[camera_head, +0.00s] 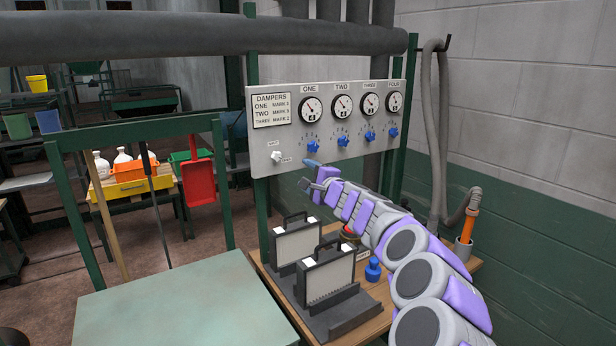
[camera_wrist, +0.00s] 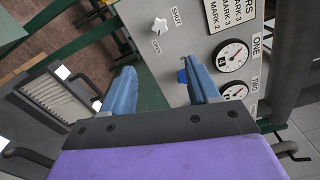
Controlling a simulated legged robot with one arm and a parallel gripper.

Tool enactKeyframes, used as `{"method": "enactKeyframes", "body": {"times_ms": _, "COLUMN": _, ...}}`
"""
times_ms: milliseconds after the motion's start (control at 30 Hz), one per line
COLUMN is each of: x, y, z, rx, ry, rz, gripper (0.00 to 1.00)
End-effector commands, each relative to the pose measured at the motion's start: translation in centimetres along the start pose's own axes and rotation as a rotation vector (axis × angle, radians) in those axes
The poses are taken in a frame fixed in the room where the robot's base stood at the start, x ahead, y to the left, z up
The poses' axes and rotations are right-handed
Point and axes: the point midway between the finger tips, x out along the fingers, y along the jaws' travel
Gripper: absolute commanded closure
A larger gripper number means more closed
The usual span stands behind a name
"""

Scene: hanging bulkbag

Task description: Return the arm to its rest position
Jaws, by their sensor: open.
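My arm reaches from the lower right of the head view towards a grey damper panel (camera_head: 262,139). My gripper (camera_head: 310,174) is open and empty, in front of the panel's lower edge. In the wrist view its two blue fingers (camera_wrist: 160,90) stand wide apart with nothing between them. The panel also shows in the wrist view (camera_wrist: 190,55). It carries several round gauges (camera_head: 312,110) with blue knobs (camera_head: 313,146) below, and a white star-shaped knob (camera_head: 277,157) between the labels SHUT and OPEN. A blue knob is partly hidden behind the right finger in the wrist view.
Two black-and-grey cases (camera_head: 326,276) stand on a wooden bench (camera_head: 374,328) below my arm, with a blue bottle (camera_head: 373,269) beside them. A pale green table (camera_head: 185,305) is at front left. A hose (camera_head: 434,150) hangs at right. A thick pipe (camera_head: 200,38) runs above the panel.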

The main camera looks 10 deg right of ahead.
Motion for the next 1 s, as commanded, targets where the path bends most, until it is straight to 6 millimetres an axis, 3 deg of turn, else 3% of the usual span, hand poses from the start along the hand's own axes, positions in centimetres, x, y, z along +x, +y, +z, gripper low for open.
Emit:
{"method": "enactKeyframes", "body": {"times_ms": 367, "x": -0.2, "y": 0.0, "z": 0.1, "rx": 0.0, "ry": -0.002, "rz": 0.0, "gripper": 0.4}}
{"method": "enactKeyframes", "body": {"times_ms": 467, "x": -0.3, "y": -0.2, "z": 1.0, "rx": -0.009, "ry": -0.02, "rz": 0.004, "gripper": 0.4}}
{"method": "enactKeyframes", "body": {"times_ms": 567, "x": -0.7, "y": -0.6, "z": 4.2, "rx": -0.046, "ry": -0.088, "rz": 0.02, "gripper": 0.4}}
{"method": "enactKeyframes", "body": {"times_ms": 767, "x": -4.6, "y": -0.6, "z": 16.2, "rx": -0.221, "ry": -0.352, "rz": 0.105, "gripper": 0.4}}
{"method": "enactKeyframes", "body": {"times_ms": 900, "x": -9.7, "y": 1.8, "z": 24.1, "rx": -0.383, "ry": -0.547, "rz": 0.21, "gripper": 0.4}}
{"method": "enactKeyframes", "body": {"times_ms": 1000, "x": -14.4, "y": 4.6, "z": 28.4, "rx": -0.505, "ry": -0.671, "rz": 0.309, "gripper": 0.4}}
